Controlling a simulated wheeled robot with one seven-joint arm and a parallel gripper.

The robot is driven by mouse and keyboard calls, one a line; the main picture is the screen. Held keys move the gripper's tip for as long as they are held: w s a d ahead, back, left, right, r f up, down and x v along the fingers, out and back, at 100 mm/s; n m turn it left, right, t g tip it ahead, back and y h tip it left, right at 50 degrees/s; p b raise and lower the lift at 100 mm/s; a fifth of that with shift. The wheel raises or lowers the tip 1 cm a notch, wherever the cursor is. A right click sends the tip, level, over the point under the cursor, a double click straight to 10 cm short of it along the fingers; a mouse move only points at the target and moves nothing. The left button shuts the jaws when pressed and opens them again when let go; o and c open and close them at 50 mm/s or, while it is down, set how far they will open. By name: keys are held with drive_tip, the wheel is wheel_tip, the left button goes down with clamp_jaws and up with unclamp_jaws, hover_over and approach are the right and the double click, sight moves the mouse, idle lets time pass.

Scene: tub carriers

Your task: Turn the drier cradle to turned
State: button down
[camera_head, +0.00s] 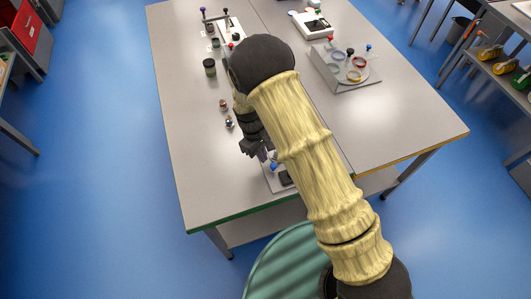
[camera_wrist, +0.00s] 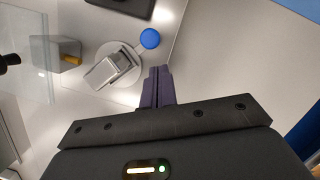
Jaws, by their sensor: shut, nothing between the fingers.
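In the wrist view, a pale round disc (camera_wrist: 103,57) carries a grey block-like cradle (camera_wrist: 112,70), which I take for the drier cradle. An arm with a blue round knob (camera_wrist: 150,38) sticks out from the disc. My gripper's dark purple fingers (camera_wrist: 157,85) are shut together and empty. They appear just beside the cradle and below the knob in the picture; I cannot tell if they touch anything. In the head view, my gripper (camera_head: 262,155) hangs over the near part of the table, by a blue knob (camera_head: 274,166). My arm hides part of this unit.
A grey box with an orange peg (camera_wrist: 70,58) stands left of the disc. Two small knobs (camera_head: 229,122) and a dark jar (camera_head: 209,67) are on the table (camera_head: 190,150). A board with coloured rings (camera_head: 345,68) sits farther right. The table's left part is mostly clear.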

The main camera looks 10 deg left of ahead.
drive_tip(key=shift+s+d, duration=0.35)
drive_tip(key=shift+d, duration=0.35)
drive_tip(key=shift+w+d, duration=0.15)
drive_tip(key=shift+w, duration=0.05)
